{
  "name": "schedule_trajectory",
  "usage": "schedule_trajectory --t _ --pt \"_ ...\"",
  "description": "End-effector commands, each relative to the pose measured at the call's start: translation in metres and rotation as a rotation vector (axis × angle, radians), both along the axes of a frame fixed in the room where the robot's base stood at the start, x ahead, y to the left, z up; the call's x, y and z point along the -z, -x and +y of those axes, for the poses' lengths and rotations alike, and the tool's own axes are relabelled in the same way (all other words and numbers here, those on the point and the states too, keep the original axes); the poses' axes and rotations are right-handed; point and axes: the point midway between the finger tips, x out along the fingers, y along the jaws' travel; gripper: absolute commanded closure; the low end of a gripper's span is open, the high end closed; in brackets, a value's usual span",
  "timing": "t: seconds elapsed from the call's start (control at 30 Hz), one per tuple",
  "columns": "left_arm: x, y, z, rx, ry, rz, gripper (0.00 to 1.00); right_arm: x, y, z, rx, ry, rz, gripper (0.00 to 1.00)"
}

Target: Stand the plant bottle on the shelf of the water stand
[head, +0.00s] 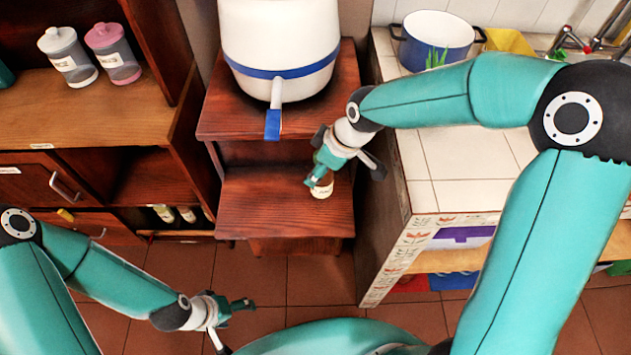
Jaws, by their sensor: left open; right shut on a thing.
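The water stand is a dark red wooden stand with a white, blue-banded water vessel (280,35) on its top. Its lower shelf (255,210) is bare on the left and middle. A small bottle (322,189), brown with a pale lower part, is at the right side of that shelf, under my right gripper (326,174). My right gripper is shut on the bottle, and its fingers hide the upper part. I cannot tell whether the bottle's base touches the shelf. My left gripper (236,322) is open and empty, low over the tiled floor.
The vessel's blue-ended tap (273,122) juts out above the shelf. A tiled counter (440,165) stands close on the right, with a blue pot (434,40) on it. A wooden cabinet (100,115) with two jars stands on the left. The floor in front is clear.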

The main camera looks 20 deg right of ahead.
Motion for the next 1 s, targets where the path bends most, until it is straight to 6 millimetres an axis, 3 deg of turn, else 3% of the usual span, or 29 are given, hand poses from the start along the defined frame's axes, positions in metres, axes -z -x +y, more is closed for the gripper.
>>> schedule_trajectory --t 0.5,0.87,0.9,1.0 --pt "0.001 0.0 0.0 0.0 0.0 0.0 0.23 0.053 0.0 0.0 0.001 0.0 0.0 0.87" --pt "0.005 0.0 0.0 0.0 0.0 0.0 0.23 0.057 0.0 0.0 0.001 0.0 -0.002 0.87" --pt "0.004 0.0 0.0 0.0 0.0 0.0 0.23 0.056 0.0 0.0 0.0 0.0 -0.001 0.44" --pt "0.003 0.0 0.0 0.0 0.0 0.0 0.23 0.056 0.0 0.0 0.0 0.0 -0.001 0.27"
